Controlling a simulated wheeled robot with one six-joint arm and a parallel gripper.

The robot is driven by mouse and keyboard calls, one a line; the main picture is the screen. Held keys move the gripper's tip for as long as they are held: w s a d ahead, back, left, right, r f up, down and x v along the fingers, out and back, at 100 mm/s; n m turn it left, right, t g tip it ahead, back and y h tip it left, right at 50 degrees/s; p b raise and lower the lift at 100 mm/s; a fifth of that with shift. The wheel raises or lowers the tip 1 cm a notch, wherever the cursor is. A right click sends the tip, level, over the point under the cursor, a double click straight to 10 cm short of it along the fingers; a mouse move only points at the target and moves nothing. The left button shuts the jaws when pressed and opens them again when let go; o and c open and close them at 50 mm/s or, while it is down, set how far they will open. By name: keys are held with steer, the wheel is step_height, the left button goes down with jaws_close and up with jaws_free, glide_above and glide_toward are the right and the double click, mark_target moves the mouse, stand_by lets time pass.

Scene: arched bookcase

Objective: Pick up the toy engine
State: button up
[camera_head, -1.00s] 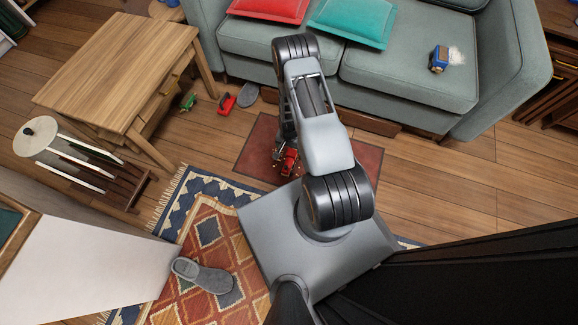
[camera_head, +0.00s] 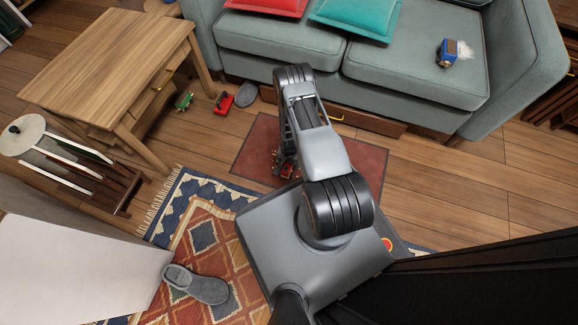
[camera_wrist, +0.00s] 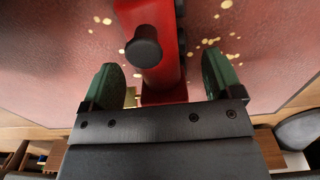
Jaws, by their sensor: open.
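The toy engine (camera_wrist: 158,45) is red with a black round knob or chimney on top. In the wrist view it lies on a dark red mat, between the two green-tipped fingers of my gripper (camera_wrist: 160,75). The fingers are open, with a gap visible on each side of the engine. The engine's far end runs out of the top of the wrist view. In the head view my gripper (camera_head: 284,168) is over the dark red mat (camera_head: 355,165), and my arm hides most of the engine there.
A wooden table (camera_head: 110,65) stands left, with a green toy (camera_head: 184,101), a red toy (camera_head: 223,103) and a grey slipper (camera_head: 246,94) on the floor nearby. A sofa (camera_head: 390,85) stands behind the mat, with a blue toy (camera_head: 449,52) on it. Another slipper (camera_head: 196,284) lies on the patterned rug.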

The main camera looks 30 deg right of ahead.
steer(key=shift+f, duration=0.85)
steer(key=c, duration=1.1)
steer(key=shift+r, duration=0.15)
steer(key=shift+c, duration=0.2)
